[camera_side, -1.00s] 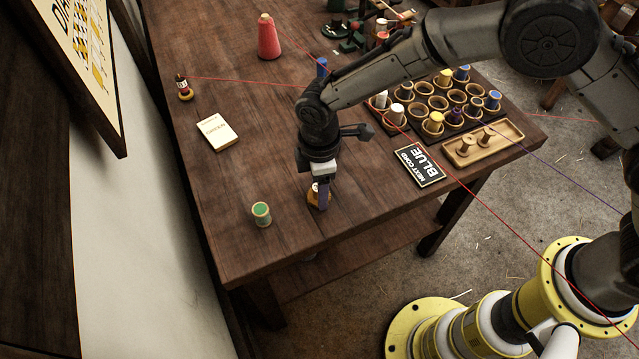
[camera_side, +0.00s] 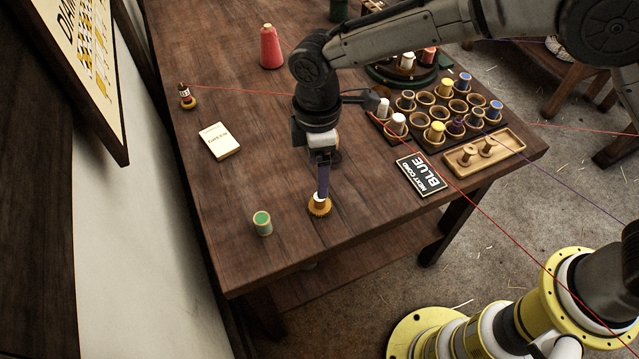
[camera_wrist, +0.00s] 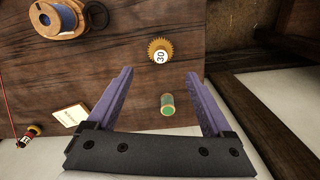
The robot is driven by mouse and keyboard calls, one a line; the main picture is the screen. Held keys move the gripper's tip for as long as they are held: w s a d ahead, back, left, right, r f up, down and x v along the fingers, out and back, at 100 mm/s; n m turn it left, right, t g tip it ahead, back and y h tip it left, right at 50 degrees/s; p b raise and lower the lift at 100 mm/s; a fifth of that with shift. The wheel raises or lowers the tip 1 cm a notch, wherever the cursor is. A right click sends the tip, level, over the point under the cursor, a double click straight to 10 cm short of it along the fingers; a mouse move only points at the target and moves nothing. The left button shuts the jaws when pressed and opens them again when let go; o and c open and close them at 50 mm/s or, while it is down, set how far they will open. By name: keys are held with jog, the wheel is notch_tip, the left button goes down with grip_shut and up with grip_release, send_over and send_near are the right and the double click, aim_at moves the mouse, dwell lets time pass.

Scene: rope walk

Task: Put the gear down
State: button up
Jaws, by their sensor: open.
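The gear (camera_side: 319,208) is a small yellow-brown toothed wheel lying flat on the wooden table near its front edge.
A BLUE sign (camera_side: 421,174), a cup rack (camera_side: 440,112) and a wooden tray (camera_side: 484,152) are at the right. Table around the gear is clear.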

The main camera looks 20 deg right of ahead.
notch_tip(320, 180, up, 5)
jog(key=shift+f, duration=0.1)
